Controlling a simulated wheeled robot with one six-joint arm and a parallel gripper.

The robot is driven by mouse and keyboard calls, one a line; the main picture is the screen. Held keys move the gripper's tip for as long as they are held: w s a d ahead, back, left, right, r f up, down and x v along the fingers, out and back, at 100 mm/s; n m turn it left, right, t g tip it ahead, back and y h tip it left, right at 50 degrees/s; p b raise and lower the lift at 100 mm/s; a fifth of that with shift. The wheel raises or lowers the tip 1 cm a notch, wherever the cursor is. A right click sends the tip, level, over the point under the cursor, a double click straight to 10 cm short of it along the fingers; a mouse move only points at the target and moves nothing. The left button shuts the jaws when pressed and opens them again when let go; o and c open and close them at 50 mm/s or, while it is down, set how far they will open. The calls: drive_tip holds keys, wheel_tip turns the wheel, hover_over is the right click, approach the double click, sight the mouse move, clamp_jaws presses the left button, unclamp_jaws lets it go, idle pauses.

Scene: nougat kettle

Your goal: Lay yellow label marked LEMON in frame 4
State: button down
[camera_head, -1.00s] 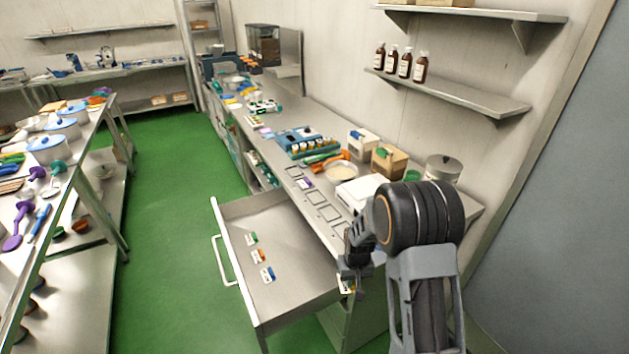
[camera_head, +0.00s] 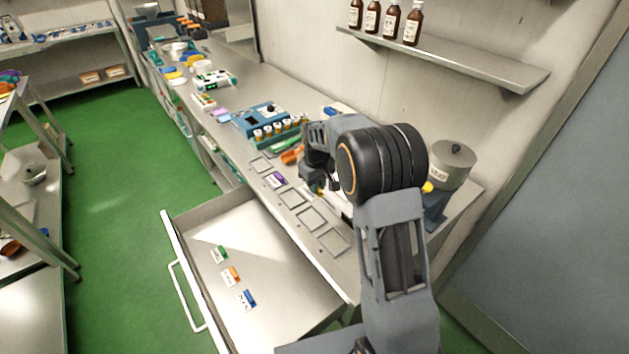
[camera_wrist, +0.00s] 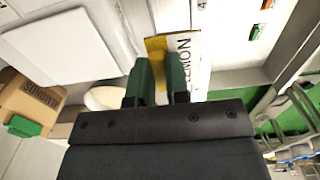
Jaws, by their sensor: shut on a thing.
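My gripper (camera_head: 313,188) is over the counter, just behind the row of frames. In the wrist view its green fingers (camera_wrist: 160,72) are shut on the yellow label (camera_wrist: 187,60), which has a yellow end and a white face reading LEMON. The label is mostly hidden in the head view. Several flat square frames lie in a row along the counter's front edge: empty ones (camera_head: 261,165), (camera_head: 292,197), (camera_head: 311,218), (camera_head: 333,242), and one with a purple label (camera_head: 276,180) in it.
An open drawer (camera_head: 190,222) below the frames holds a green label (camera_head: 218,254), an orange label (camera_head: 232,275) and a blue label (camera_head: 246,299). A blue rack of small jars (camera_head: 270,122) stands farther back. A grey pot (camera_head: 451,165) stands at right, under a shelf (camera_head: 450,60).

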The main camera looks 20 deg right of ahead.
sight(316, 218)
drive_tip(key=shift+a+f+b, duration=0.15)
drive_tip(key=shift+f+b, duration=0.5)
drive_tip(key=shift+f, duration=0.25)
drive_tip(key=shift+f+b, duration=3.3)
drive_tip(key=shift+f, duration=1.65)
drive_tip(key=shift+s, duration=0.15)
drive_tip(key=shift+f+b, duration=0.4)
drive_tip(key=shift+c, duration=2.4)
unclamp_jaws()
drive_tip(key=shift+r, duration=0.15)
